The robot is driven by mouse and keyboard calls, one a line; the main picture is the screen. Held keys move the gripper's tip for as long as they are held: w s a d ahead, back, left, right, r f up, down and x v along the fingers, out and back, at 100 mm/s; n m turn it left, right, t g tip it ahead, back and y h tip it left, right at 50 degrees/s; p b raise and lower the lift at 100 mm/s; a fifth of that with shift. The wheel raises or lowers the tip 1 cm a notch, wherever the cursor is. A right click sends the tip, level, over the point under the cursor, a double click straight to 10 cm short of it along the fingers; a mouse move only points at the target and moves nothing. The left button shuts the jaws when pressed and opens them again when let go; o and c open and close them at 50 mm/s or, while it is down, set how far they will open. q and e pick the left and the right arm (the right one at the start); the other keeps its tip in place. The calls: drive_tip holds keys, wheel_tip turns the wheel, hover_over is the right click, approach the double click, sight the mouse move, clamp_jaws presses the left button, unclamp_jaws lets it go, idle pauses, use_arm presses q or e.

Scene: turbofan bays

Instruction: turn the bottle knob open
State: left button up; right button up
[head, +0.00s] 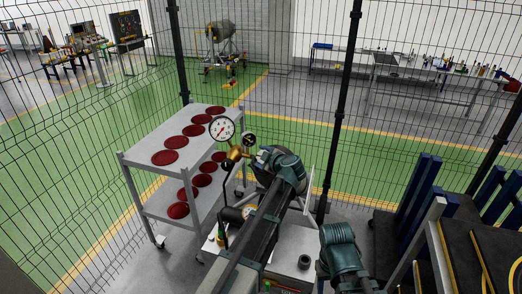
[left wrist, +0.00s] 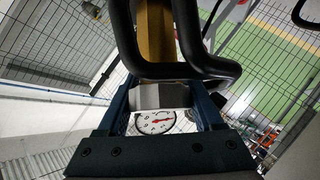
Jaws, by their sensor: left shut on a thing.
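A brass regulator (head: 236,155) carries a large round white gauge (head: 222,128) and a smaller dark-rimmed gauge (head: 249,139). My left gripper (head: 258,163) is right beside the regulator on its right side, partly hidden by my wrist. In the left wrist view, my left gripper (left wrist: 162,105) has its two blue fingers around a pale grey part at the fitting, likely the bottle knob (left wrist: 160,95). The large gauge (left wrist: 156,122) shows behind it, a brass body (left wrist: 155,30) above. The bottle is mostly hidden in the head view. My right gripper is out of view.
A grey two-tier cart (head: 133,158) with dark red discs stands to the left. A wire mesh fence (head: 340,120) closes off the back. A bench (head: 455,260) and blue racks (head: 418,195) stand at the right. A black bent tube (left wrist: 180,70) passes close to the left gripper.

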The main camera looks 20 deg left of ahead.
use_arm(q)
drive_tip(key=n+g+p, duration=0.2)
drive_tip(key=n+p, duration=0.1)
drive_tip(key=n+g+h+p, duration=0.1)
drive_tip(key=n+g, duration=0.1)
drive_tip(key=shift+s+f, duration=0.1)
drive_tip(key=shift+s, duration=0.15)
drive_tip(key=n, duration=0.1)
drive_tip(key=n+g+p, duration=0.1)
drive_tip(key=g+h+p, duration=0.1)
drive_tip(key=shift+s+f+n, duration=0.25)
drive_tip(key=shift+f+n, duration=0.05)
drive_tip(key=shift+n, duration=0.1)
drive_tip(key=shift+s+d+f+n+g+h+p, duration=0.2)
drive_tip(key=shift+n+g+h+p, duration=0.25)
drive_tip(key=shift+n+p, duration=0.2)
drive_tip(key=shift+f, duration=0.1)
drive_tip(key=o, duration=1.4)
drive_tip(key=shift+c, duration=0.2)
